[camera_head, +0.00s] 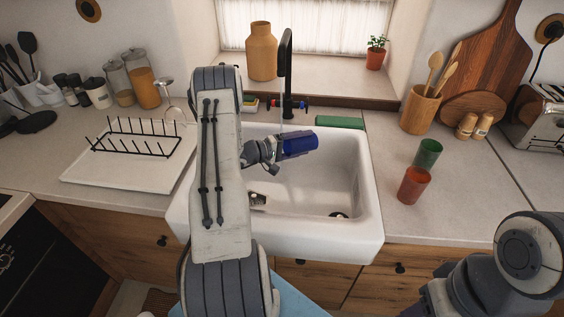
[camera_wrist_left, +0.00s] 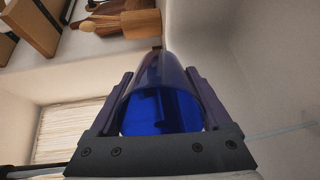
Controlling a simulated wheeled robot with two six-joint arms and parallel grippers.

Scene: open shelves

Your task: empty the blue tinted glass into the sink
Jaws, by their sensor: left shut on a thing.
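The blue tinted glass (camera_head: 300,144) is held over the basin of the white sink (camera_head: 352,235), tipped onto its side with one end pointing right. My left gripper (camera_head: 280,149) is shut on it. In the left wrist view the blue glass (camera_wrist_left: 165,90) sits between the two fingers of the left gripper (camera_wrist_left: 163,100). I cannot see any liquid in the glass or a stream falling from it. Part of my right arm shows at the lower right, but its gripper is not in view.
A black faucet (camera_head: 287,75) stands behind the basin. A green glass (camera_head: 428,153) and a red glass (camera_head: 413,185) stand on the counter right of the sink. A black dish rack (camera_head: 140,140) is on the left. A wooden utensil holder (camera_head: 419,112) stands at the back right.

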